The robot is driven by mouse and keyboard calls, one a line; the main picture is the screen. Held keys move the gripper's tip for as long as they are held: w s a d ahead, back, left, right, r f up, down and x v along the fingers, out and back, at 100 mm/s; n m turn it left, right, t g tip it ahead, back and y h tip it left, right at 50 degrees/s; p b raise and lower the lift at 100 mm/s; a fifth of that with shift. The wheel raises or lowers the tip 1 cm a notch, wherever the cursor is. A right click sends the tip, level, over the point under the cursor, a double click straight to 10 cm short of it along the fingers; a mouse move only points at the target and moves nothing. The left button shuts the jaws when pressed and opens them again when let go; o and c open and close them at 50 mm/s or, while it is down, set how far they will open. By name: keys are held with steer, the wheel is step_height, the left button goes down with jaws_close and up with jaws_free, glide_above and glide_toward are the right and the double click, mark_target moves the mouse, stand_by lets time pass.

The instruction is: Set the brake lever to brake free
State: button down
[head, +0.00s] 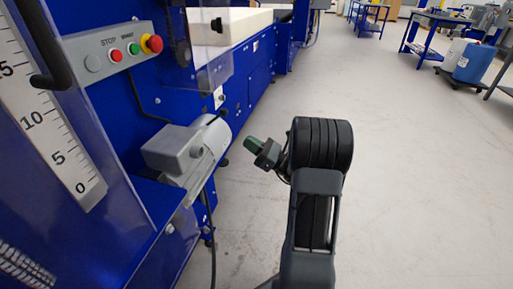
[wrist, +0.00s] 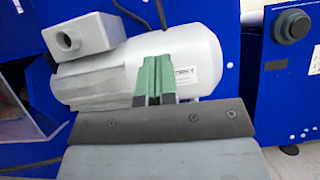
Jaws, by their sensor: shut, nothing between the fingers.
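My gripper (head: 257,145) is to the right of the grey motor (head: 212,135) in the head view, with a gap between them. In the wrist view its green fingers (wrist: 153,80) are shut and empty, and overlap the front of the motor (wrist: 190,65).
The motor's terminal box (head: 170,148) sticks out toward me. The blue machine (head: 120,125) fills the left, with a button panel (head: 118,50) and a scale (head: 45,110). A black cable (head: 211,240) hangs below the motor.

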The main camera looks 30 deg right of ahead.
mark_target(216, 118)
steer(key=w+a+r+b, duration=0.1)
steer(key=w+a+r, duration=0.2)
steer(key=r, duration=0.3)
steer(key=shift+w+a+r+b, duration=0.15)
steer(key=shift+w+a+b, duration=0.25)
steer(key=shift+w, duration=0.35)
